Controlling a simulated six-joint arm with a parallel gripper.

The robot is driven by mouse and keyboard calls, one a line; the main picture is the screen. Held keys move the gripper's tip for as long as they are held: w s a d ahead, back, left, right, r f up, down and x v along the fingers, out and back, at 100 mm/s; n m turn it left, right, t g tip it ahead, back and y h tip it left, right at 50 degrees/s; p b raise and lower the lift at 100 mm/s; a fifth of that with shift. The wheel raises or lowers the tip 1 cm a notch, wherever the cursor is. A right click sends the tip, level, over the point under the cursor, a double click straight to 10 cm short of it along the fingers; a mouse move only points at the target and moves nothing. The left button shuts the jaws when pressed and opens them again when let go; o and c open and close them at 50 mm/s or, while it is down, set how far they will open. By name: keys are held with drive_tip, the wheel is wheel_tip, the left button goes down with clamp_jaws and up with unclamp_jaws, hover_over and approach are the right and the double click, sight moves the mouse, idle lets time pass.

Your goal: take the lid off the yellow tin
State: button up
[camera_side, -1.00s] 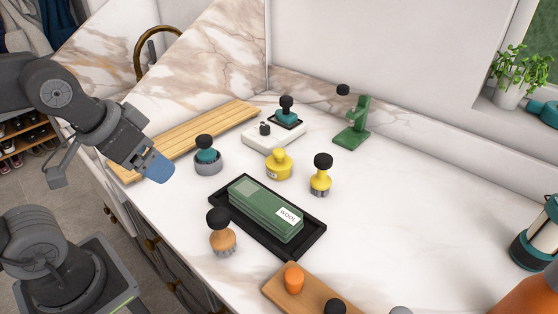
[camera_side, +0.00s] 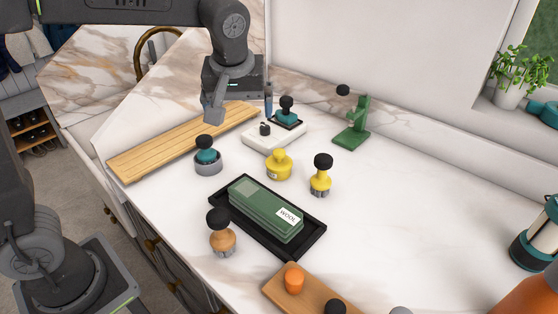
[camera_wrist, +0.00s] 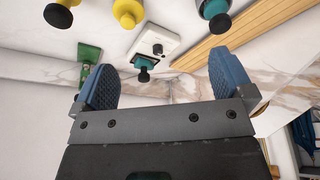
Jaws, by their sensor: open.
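The yellow tin (camera_side: 279,167) stands upright on the white counter near the middle of the side view, with its yellow knobbed lid (camera_side: 279,155) on top. In the wrist view the tin (camera_wrist: 128,12) is at the top edge and partly cut off. My gripper (camera_side: 242,103) is open and empty. It hangs above the counter, behind and to the left of the tin in the side view, clear of it. In the wrist view its blue fingers (camera_wrist: 165,80) are spread wide apart.
Close around the tin stand a yellow brush with black knob (camera_side: 321,178), a grey pot with teal-and-black top (camera_side: 207,160) and a white block (camera_side: 258,138). A green stand (camera_side: 351,135) is behind.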

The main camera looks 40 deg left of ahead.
sight(280, 152)
drive_tip(key=w+d+f+n+g+y, duration=0.15)
drive_tip(key=w+d+f+n, duration=0.3)
drive_tip(key=w, duration=0.45)
drive_tip(key=shift+n, duration=0.25)
drive_tip(key=x, duration=0.9)
drive_tip(key=shift+w, duration=0.2)
drive_tip(key=shift+t, duration=0.25)
drive_tip(key=shift+x, duration=2.75)
drive_tip(key=shift+s+d, duration=0.1)
drive_tip(key=shift+s, duration=0.05)
drive_tip(key=c, duration=0.9)
drive_tip(key=shift+c, duration=0.2)
